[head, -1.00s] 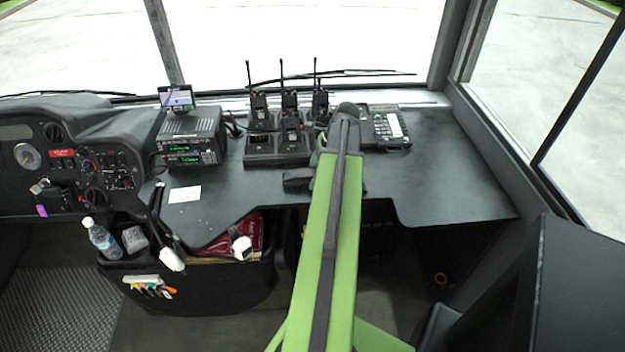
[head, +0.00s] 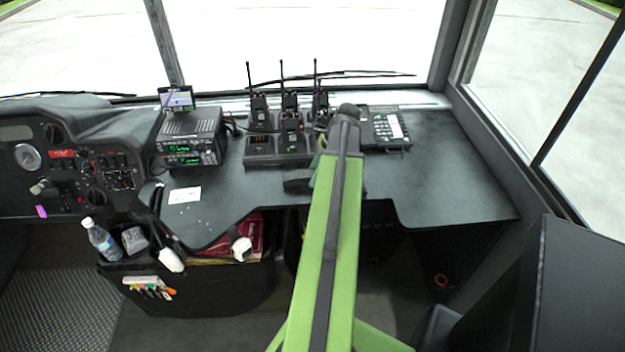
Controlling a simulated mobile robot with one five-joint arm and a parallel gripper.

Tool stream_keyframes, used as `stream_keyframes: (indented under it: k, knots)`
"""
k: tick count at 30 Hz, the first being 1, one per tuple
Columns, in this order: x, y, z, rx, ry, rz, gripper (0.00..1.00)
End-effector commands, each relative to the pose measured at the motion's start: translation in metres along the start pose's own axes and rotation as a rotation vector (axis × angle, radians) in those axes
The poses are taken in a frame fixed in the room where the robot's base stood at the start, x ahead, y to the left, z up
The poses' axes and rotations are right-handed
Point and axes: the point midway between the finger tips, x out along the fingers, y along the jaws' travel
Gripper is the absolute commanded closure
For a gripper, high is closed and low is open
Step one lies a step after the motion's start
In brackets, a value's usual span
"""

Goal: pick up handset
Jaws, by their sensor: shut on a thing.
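The desk phone (head: 386,129) lies on the dark dashboard shelf, just right of my arm's end, with its keypad and a white label showing. My green arm reaches up over the shelf and hides most of my gripper (head: 313,180). A dark rounded piece (head: 297,180) sticks out left of the arm, in front of the radio chargers. It looks like one end of the handset, held in my shut gripper. The jaws and the rest of the handset are hidden behind the arm, so the exact grip cannot be seen.
Several handheld radios stand in a charger block (head: 277,150) left of my arm. A radio unit (head: 190,137) with a small screen on top is further left, with a white card (head: 185,195) before it. The shelf (head: 440,180) is clear at right.

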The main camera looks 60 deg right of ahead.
Motion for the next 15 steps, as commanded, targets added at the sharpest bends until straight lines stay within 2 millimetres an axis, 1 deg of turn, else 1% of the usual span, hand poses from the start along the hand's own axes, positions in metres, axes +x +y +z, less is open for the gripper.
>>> stream_keyframes:
  k: [5, 8, 11, 15]
  knots:
    - [-0.001, 0.000, 0.000, 0.000, 0.000, 0.000, 1.00]
    - [-0.005, 0.000, 0.002, 0.000, 0.000, 0.000, 1.00]
    - [-0.015, 0.000, 0.006, 0.000, 0.000, 0.000, 1.00]
    - [-0.037, 0.000, 0.015, 0.000, 0.000, 0.000, 1.00]
